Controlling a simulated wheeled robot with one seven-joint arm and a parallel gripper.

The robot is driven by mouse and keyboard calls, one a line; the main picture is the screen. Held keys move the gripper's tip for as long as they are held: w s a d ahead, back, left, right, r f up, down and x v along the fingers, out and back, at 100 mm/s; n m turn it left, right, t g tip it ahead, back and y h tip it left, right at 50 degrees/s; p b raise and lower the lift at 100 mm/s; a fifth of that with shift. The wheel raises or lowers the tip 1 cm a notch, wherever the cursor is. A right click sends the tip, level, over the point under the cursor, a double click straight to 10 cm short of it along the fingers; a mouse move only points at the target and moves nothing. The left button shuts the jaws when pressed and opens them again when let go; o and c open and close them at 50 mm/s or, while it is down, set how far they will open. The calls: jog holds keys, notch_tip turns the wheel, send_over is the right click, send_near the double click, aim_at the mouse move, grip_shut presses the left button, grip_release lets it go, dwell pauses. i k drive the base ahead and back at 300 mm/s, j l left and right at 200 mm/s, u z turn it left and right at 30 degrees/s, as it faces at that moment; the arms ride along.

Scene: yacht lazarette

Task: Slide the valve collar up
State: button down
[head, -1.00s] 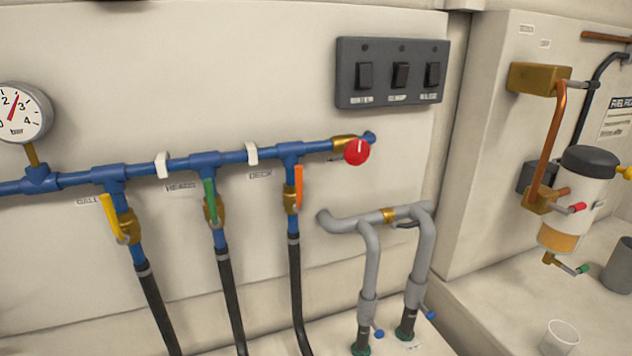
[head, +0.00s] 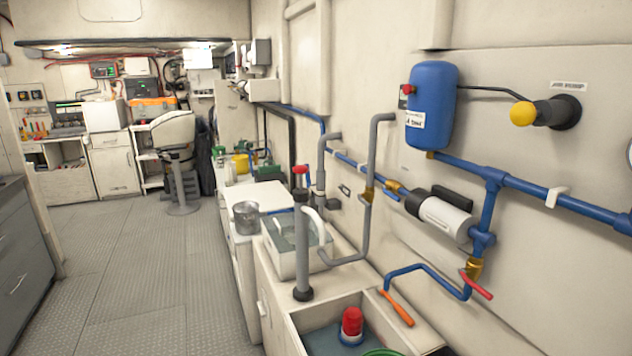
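I cannot tell for sure which part is the valve collar. A brass valve with a red handle (head: 478,283) sits on the blue pipe at the lower right. Brass fittings also show on the upright grey pipe (head: 368,194) and on the blue pipe beside the pump (head: 391,187). A red knob (head: 300,170) tops a grey post in front of the wall. A yellow knob (head: 523,113) on a black stem sticks out from the wall at the right, under a small label. My gripper is not in view.
A blue tank (head: 431,107) and a white-and-black pump (head: 440,214) are on the right wall. Below are a water-filled basin (head: 296,272) and an open bin with a red-topped object (head: 351,323). The ribbed floor (head: 150,275) is clear at left; a chair (head: 176,135) stands farther back.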

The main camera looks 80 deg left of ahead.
aim_at(321, 176)
jog(key=u, duration=2.2)
jog(key=i+j+z, duration=0.1)
jog(key=i+j, duration=0.65)
jog(key=i+j+z, duration=0.15)
jog(key=i+j, duration=0.6)
jog(key=i+j+z, duration=0.15)
jog(key=i+j, duration=0.55)
jog(key=j, duration=0.2)
jog(key=i+j+z, duration=0.15)
jog(key=i+j, duration=0.15)
jog(key=j, duration=0.15)
jog(key=i+j, duration=0.3)
jog(key=j, duration=0.2)
jog(key=i+z, duration=0.05)
